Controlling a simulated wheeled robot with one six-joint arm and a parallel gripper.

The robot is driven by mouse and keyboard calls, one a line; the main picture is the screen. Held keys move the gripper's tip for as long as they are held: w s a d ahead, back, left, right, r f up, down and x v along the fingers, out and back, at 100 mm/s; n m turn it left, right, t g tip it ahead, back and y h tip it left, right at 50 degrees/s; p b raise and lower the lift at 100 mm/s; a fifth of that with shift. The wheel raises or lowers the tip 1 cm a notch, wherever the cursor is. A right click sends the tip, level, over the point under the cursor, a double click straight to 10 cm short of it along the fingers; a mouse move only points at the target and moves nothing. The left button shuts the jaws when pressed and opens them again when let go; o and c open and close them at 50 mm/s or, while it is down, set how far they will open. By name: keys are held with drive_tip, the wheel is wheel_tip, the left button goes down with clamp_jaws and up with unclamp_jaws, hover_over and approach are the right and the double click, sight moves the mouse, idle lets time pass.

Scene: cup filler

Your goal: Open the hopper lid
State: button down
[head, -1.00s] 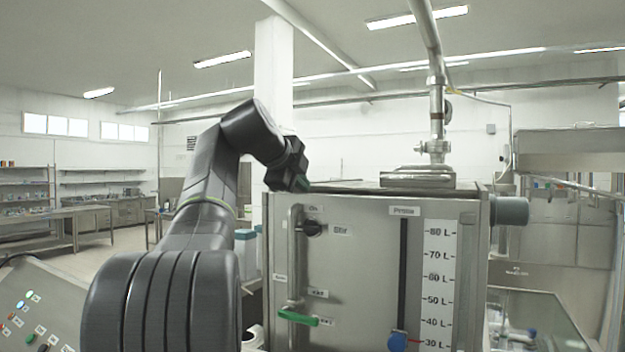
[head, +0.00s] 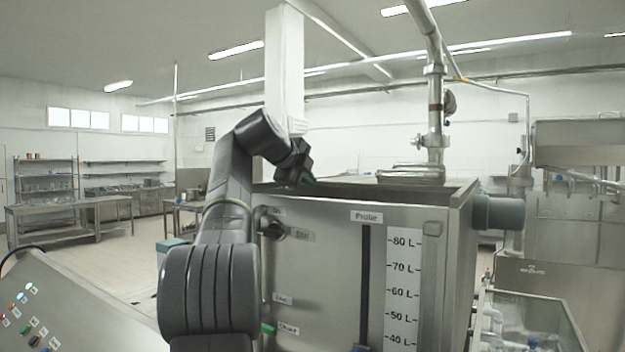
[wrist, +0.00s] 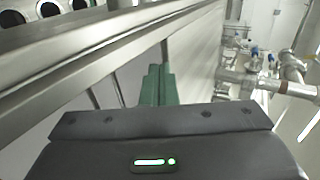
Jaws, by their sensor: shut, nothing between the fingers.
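The steel hopper (head: 320,260) stands right of centre in the head view, its front marked with a litre scale. Its top shows edge-on as a thin rim (head: 400,188), and I cannot clearly tell the lid from the rim. My gripper (head: 309,181) is at the top of the hopper, near its left part, pointing down and to the right. In the wrist view its green fingers (wrist: 158,84) are together with nothing between them. They are close to a long steel edge (wrist: 90,75) that runs diagonally; contact cannot be told.
A steel pipe (head: 435,110) rises behind the hopper top. A grey round fitting (head: 500,212) juts from the hopper's right side. A control panel (head: 60,310) with buttons is at the lower left.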

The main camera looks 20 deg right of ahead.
drive_tip(key=shift+a, duration=0.1)
drive_tip(key=b+v, duration=0.1)
drive_tip(key=v, duration=1.2)
drive_tip(key=shift+s+a+r, duration=0.2)
drive_tip(key=shift+s+r, duration=0.05)
drive_tip(key=shift+w+d, duration=0.1)
